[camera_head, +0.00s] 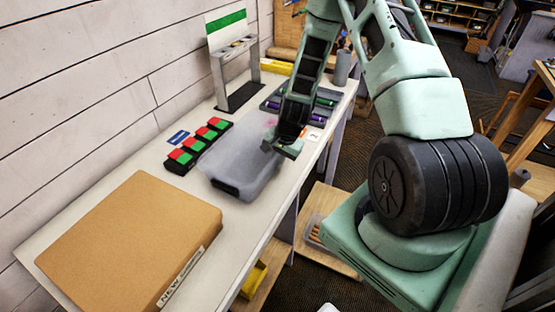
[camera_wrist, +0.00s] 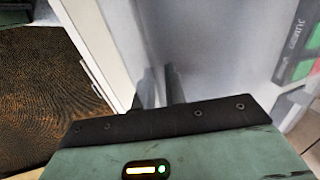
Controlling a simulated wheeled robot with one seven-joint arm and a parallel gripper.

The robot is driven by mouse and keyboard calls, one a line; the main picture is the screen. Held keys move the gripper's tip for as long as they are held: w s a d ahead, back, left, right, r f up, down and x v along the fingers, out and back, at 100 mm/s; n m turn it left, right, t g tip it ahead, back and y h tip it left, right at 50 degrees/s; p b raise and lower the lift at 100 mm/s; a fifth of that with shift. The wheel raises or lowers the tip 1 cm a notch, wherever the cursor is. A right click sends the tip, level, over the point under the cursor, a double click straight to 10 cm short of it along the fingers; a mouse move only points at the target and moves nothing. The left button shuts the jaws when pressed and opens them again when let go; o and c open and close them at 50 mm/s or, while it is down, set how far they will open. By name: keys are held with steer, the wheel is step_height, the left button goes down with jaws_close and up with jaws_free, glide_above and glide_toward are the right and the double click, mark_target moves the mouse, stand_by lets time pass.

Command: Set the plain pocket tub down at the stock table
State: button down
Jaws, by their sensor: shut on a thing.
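The plain tub (camera_head: 236,165) is a translucent grey bin on the white table (camera_head: 225,238), in the middle of its length. I cannot tell whether it rests fully on the table or hangs just above it. My gripper (camera_head: 280,148) is at the tub's right rim, shut on its wall. In the wrist view the tub's grey wall (camera_wrist: 215,45) fills the middle, and my gripper's fingers (camera_wrist: 160,90) are on it. The tub's far side is partly hidden by my arm, and its contents are unclear.
A cardboard box (camera_head: 130,235) marked "NEW" stands at the near end. Red and green blocks (camera_head: 198,143) line the tub's left side. A metal stand (camera_head: 235,75) and a tray with purple and green items (camera_head: 325,102) lie farther back. The table's right edge is close to the tub.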

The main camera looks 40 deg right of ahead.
steer(key=shift+f+b, duration=0.35)
steer(key=shift+f, duration=0.1)
stand_by(0.3)
steer(key=c, duration=1.4)
jaws_free()
steer(key=shift+o, duration=0.2)
steer(key=shift+r, duration=0.1)
steer(key=b+v, duration=0.2)
steer(key=v, duration=1.5)
steer(key=shift+r, duration=0.15)
steer(key=s+a+r+n+g+b, duration=0.15)
steer(key=a+n, duration=0.35)
steer(key=a, duration=0.5)
steer(key=s+a+r+n, duration=0.2)
steer(key=a+n, duration=0.3)
steer(key=a, duration=0.5)
steer(key=s+a+r+n, duration=0.1)
steer(key=s+a+n, duration=0.5)
steer(key=s, duration=0.2)
steer(key=s+a+r+n+g, duration=0.1)
steer(key=s+a+n, duration=0.4)
steer(key=s, duration=0.3)
steer(key=shift+a+r+n+b, duration=0.2)
steer(key=shift+a+n+b, duration=0.2)
steer(key=shift+b, duration=0.05)
